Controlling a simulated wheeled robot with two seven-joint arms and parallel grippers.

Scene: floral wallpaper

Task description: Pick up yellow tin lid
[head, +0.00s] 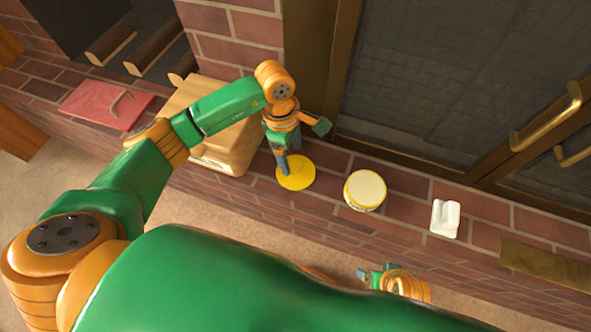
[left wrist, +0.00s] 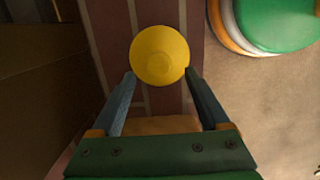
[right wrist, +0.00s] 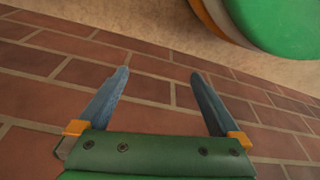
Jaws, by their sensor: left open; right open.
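The yellow tin lid (head: 297,176) is a round flat disc lying on the brick ledge. My left gripper (head: 283,172) points down over its left part and hides some of it in the head view. In the left wrist view the yellow tin lid (left wrist: 160,56) lies just ahead of and between the open fingertips of my left gripper (left wrist: 158,72). I cannot tell whether a finger touches it. My right gripper (head: 364,275) is low in the head view, well apart from the lid. In the right wrist view my right gripper (right wrist: 157,72) is open and empty over bricks.
A yellow-sided tin with a pale top (head: 366,190) stands right of the lid. A small white object (head: 445,218) lies farther right. A tan box-like block (head: 222,150) is close on the left, and a red board (head: 106,105) beyond it. Brass-framed doors (head: 430,80) stand behind.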

